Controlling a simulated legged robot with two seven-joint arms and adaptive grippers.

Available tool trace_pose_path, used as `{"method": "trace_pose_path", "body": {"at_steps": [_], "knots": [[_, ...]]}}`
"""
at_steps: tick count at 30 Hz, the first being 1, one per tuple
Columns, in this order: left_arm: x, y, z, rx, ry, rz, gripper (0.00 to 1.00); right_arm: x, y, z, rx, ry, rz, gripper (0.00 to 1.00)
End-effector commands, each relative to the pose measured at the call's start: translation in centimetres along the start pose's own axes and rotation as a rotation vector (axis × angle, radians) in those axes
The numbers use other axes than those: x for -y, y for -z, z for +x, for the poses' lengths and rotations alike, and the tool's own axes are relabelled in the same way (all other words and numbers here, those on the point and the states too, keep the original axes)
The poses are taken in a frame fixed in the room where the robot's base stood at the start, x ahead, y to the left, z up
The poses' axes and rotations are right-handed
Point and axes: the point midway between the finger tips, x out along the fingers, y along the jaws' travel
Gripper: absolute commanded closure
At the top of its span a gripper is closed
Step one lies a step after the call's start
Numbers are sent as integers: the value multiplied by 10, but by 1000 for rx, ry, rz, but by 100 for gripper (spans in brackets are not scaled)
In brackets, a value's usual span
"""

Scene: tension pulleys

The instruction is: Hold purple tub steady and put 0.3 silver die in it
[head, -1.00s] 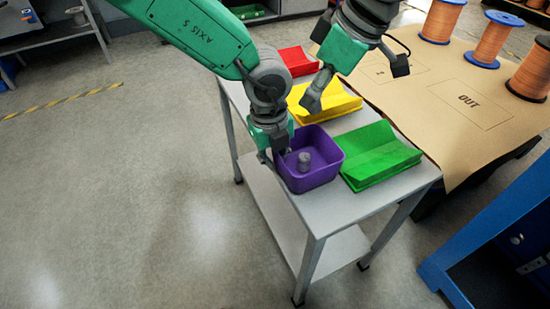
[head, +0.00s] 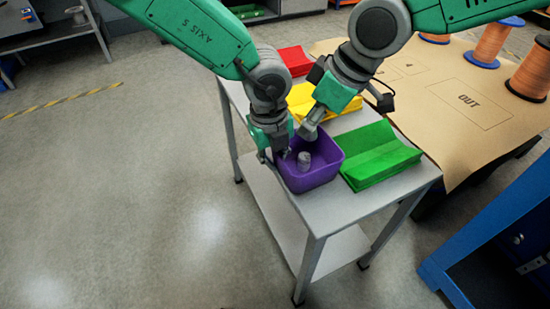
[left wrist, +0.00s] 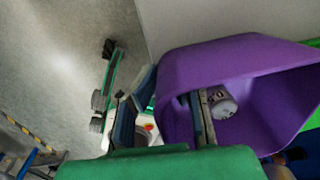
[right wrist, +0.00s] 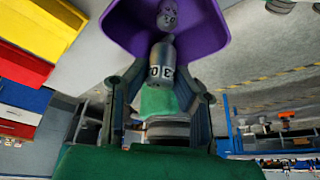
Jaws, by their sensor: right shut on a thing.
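The purple tub (head: 325,176) stands upright at the near left of the small table. One silver die lies inside it, seen in the left wrist view (left wrist: 222,105) and the right wrist view (right wrist: 169,15). My left gripper (head: 273,155) is at the tub's left wall, one finger inside and one outside, with a gap to the wall; it looks open. My right gripper (head: 308,132) is shut on another silver die (right wrist: 160,68) marked 0.3, held above the tub's back rim area. In the head view the gripper partly hides the held die.
The green tray (head: 380,155) stands close to the tub's right, with the yellow (head: 330,104) and red (head: 296,60) trays behind. The small grey table (head: 318,212) has a bare strip in front. A brown bench (head: 440,85) with spools lies to the right.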

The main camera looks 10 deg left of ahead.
Motion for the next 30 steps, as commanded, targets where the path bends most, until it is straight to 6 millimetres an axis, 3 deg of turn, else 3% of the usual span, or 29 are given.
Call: {"method": "trace_pose_path", "body": {"at_steps": [21,22,24,30], "knots": [[0,0,0,0,1,0,100,0,-18,46,0,0,0,100],[0,0,0,0,1,0,100,0,-19,46,-1,0,0,75],[0,0,0,0,1,0,100,0,-18,45,-1,0,0,54],[0,0,0,0,1,0,100,0,-18,45,-1,0,0,54]]}}
